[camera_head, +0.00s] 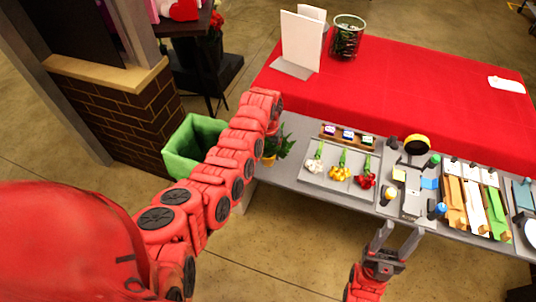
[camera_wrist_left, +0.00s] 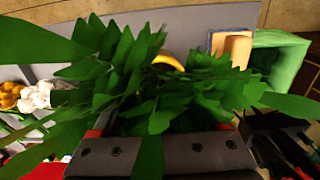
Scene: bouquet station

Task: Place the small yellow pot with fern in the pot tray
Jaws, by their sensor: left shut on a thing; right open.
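The small yellow pot (camera_head: 268,161) with its green fern (camera_head: 282,146) is at the left end of the grey table, partly behind my left arm. In the left wrist view the fern (camera_wrist_left: 150,85) fills the middle and only a sliver of the yellow pot (camera_wrist_left: 169,62) shows. My left gripper (camera_wrist_left: 160,130) is shut on the pot; the leaves hide the contact, and the arm hides the jaws in the head view. I cannot tell whether the pot touches the table. A narrow wooden tray (camera_head: 327,138) holding small labelled items lies to its right. My right gripper (camera_head: 396,236) is open and empty at the table's front edge.
A pale tray (camera_head: 318,181) with white, yellow and red flowers lies right of the fern. Tools and coloured strips crowd the table's right. A green bin (camera_head: 183,150) stands left on the floor. A red-covered table (camera_head: 400,85) is behind, with a wire basket (camera_head: 346,38).

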